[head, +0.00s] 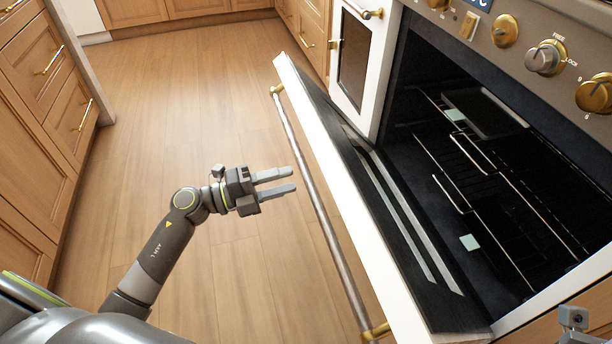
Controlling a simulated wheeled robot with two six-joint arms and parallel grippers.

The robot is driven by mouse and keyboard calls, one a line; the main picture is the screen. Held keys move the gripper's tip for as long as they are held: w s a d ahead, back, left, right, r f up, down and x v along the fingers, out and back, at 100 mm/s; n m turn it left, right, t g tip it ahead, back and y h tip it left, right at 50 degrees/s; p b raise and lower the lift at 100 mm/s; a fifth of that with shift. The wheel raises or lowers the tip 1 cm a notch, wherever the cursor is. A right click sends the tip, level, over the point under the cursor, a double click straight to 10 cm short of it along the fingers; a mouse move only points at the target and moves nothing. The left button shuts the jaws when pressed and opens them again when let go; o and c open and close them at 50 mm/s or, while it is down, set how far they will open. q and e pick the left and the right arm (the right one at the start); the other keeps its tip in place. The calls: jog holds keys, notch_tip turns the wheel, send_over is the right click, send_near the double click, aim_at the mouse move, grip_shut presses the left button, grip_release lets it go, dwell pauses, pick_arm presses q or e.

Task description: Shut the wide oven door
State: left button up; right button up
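The wide oven door (345,193) is tilted partly open, hinged low, with its white outer face and long metal handle bar (315,200) toward the left. The oven cavity (490,180) behind it is dark and shows wire racks. My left gripper (293,180) is just left of the handle bar, fingers pointing at it. Its two fingers are apart with a gap between them, and nothing is held. Whether the fingertips touch the bar is not clear. Of my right gripper, only a small grey part (573,320) shows at the bottom right corner; its fingers are not visible.
A narrow white oven door (372,40) stands shut beside the cavity. Brass knobs (505,30) line the control panel above. Wooden cabinets (40,110) stand at the left and more at the back (130,10). The wooden floor (200,80) between is clear.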

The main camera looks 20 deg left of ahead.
aim_at(306, 175)
pick_arm(q)
jog(key=shift+b+x, duration=0.35)
jog(key=shift+x, duration=2.45)
grip_shut()
